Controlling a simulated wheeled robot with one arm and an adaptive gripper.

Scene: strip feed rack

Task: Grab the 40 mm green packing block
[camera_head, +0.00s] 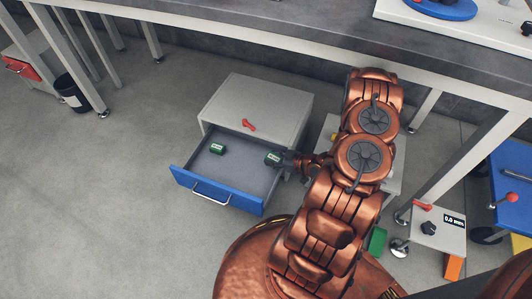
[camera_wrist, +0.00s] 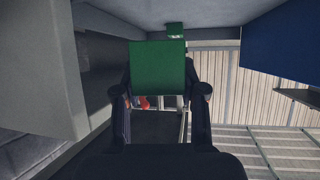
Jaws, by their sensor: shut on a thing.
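My gripper (camera_head: 285,160) reaches into the open drawer from the right. In the wrist view my gripper (camera_wrist: 164,92) is shut on a green block (camera_wrist: 158,66), with a dark finger on each side of it. The held block also shows in the head view (camera_head: 273,157), with a white label too small to read. A second green block (camera_head: 216,148) with a white label lies in the drawer to the left; it appears in the wrist view (camera_wrist: 175,29) beyond the held one. I cannot tell whether the held block touches the drawer floor.
The drawer (camera_head: 212,189) has a blue front and stands pulled out of a grey cabinet (camera_head: 262,100). The workbench (camera_head: 270,30) overhangs behind. A small stand with a display (camera_head: 454,221) is at right.

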